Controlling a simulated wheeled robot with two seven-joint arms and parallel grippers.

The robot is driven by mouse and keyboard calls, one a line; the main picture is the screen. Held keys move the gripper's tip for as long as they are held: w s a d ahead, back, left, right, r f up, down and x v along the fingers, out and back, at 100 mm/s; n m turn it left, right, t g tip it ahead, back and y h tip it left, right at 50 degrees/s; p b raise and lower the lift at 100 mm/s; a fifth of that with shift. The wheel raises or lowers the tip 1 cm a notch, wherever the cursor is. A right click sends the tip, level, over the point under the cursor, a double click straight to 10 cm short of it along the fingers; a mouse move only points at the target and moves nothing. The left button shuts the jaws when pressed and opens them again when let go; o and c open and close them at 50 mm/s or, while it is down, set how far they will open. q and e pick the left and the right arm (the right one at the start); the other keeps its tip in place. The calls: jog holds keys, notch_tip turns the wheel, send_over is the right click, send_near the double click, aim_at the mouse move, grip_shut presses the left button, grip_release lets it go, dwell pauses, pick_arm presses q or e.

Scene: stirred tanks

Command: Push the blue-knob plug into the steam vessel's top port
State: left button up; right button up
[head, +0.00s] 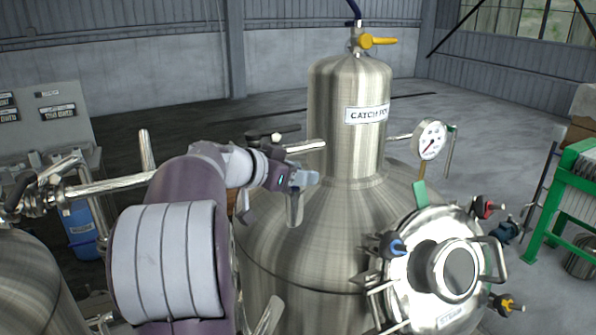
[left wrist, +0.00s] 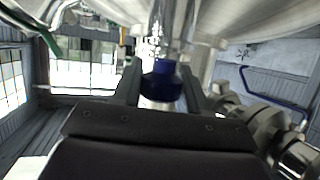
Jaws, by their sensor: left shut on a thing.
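A bright metal part shows beyond the knob there. The plug is hard to make out in the head view. The vessel's round side cover (head: 425,295) carries a partly readable "STEAM" label. I cannot clearly make out the top port, nor whether the plug touches it. My right gripper is not in view.
A "CATCH POT" dome (head: 350,150) with a yellow-handled valve (head: 378,41) rises from the vessel. A dial gauge (head: 430,140) stands out to its right. The cover has blue, red and yellow clamp knobs. A green frame (head: 560,200) stands at right, a grey control panel (head: 45,115) at left.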

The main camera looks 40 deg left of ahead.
pick_arm(q)
jog(key=shift+f, duration=0.15)
jog(key=o, duration=1.2)
jog(key=shift+s, duration=0.1)
jog(key=shift+s+a, duration=0.1)
jog(key=shift+s, duration=0.25)
jog(key=shift+r+b+v, duration=0.1)
jog(key=shift+b+v, duration=0.9)
jog(key=shift+v, duration=1.95)
jog(key=shift+r+b+v, duration=0.15)
jog(key=shift+b+v, duration=0.85)
jog(key=shift+v, duration=1.95)
jog(key=shift+w, duration=0.1)
